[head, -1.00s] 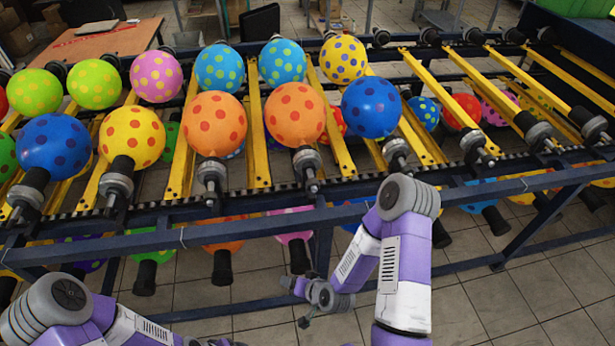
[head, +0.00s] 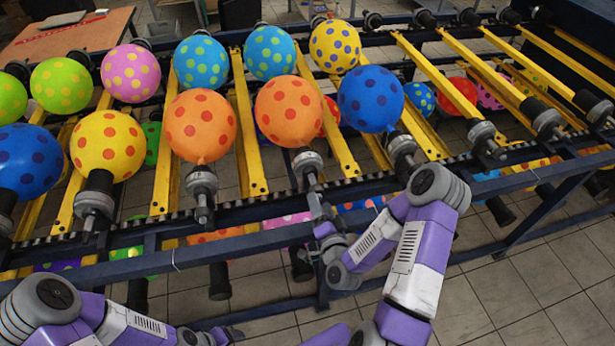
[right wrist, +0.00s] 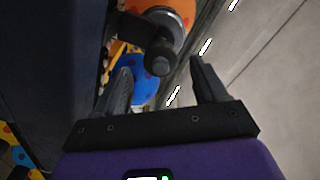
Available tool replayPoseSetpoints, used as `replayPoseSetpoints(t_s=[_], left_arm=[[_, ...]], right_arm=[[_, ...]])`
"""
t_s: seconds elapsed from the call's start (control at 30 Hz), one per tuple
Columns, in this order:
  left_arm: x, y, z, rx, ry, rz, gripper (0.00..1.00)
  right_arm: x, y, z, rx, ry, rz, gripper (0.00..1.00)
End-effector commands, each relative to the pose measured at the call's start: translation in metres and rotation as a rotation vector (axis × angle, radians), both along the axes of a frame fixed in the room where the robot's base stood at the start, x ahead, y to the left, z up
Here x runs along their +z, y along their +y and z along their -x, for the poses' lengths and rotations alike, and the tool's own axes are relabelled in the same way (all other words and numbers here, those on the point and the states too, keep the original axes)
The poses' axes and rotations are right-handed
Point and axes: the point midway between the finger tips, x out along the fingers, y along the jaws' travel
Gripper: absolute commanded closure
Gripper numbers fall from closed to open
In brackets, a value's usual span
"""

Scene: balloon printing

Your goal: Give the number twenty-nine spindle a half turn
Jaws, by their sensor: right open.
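No spindle numbers can be read, so I cannot tell which one is twenty-nine. My right gripper (head: 316,208) is raised at the rack's front rail, just below the spindle (head: 308,166) of the right-hand orange balloon (head: 290,110). In the right wrist view my right gripper (right wrist: 161,67) is open and empty. A dark spindle end (right wrist: 160,56) shows ahead, near the gap between the fingertips, with an orange balloon (right wrist: 182,8) behind it. I cannot tell whether they touch. My left gripper (head: 228,334) is low at the bottom edge; its jaws are unclear.
Neighbouring spindles carry another orange balloon (head: 200,125) on the left and a blue balloon (head: 370,98) on the right. The dark front rail (head: 240,238) runs close to my right gripper. More balloons hang below. Open tiled floor (head: 510,285) lies at the front right.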

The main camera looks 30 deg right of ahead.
Motion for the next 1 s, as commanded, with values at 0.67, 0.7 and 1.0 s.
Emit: replayPoseSetpoints(t_s=[0.67,0.7,1.0], left_arm=[[-0.015,0.0,0.0,0.0,0.001,0.0,0.29],[-0.015,0.0,0.0,0.0,0.001,0.0,0.29],[-0.015,0.0,0.0,0.0,0.001,0.0,0.29]], right_arm=[[0.0,-0.017,-0.072,0.001,0.001,0.0,0.29],[0.0,-0.017,-0.073,0.001,0.001,0.0,0.29],[0.0,-0.017,-0.073,0.001,0.001,0.0,0.42]])
